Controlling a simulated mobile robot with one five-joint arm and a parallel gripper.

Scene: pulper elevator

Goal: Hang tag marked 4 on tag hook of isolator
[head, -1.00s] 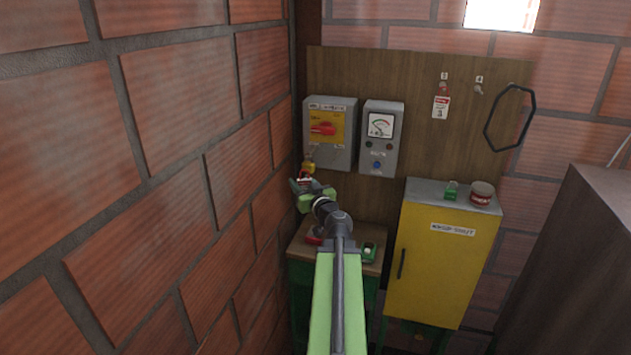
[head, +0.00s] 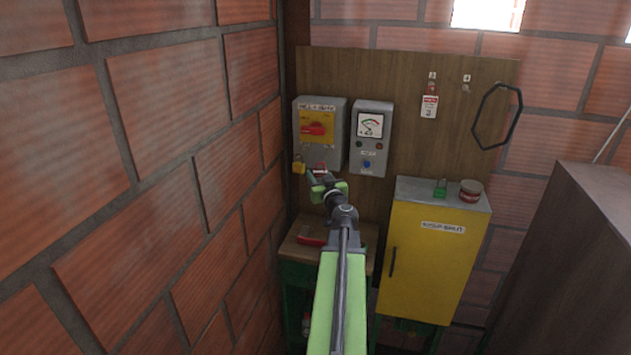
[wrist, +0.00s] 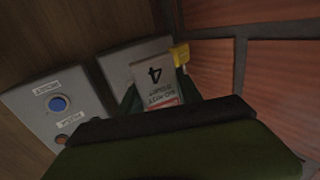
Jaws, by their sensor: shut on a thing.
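The isolator (head: 338,118) is a grey wall box with a red handle on a yellow plate. A yellow padlock (head: 299,167) hangs at its lower left; it also shows in the wrist view (wrist: 181,55). My gripper (head: 318,181) is just below the isolator. It is shut on the tag marked 4 (wrist: 156,75), a white tag with a red band, upside down in the wrist view. In the head view the tag (head: 320,167) shows small at the isolator's lower edge. I cannot make out the tag hook or whether the tag touches it.
A grey meter box (head: 370,140) with a blue button is close on the right. A brick wall (head: 150,170) is close on the left. A red-handled thing (head: 311,236) lies on the bench below. A yellow cabinet (head: 430,262) stands right. Another tag (head: 429,106) hangs on the board.

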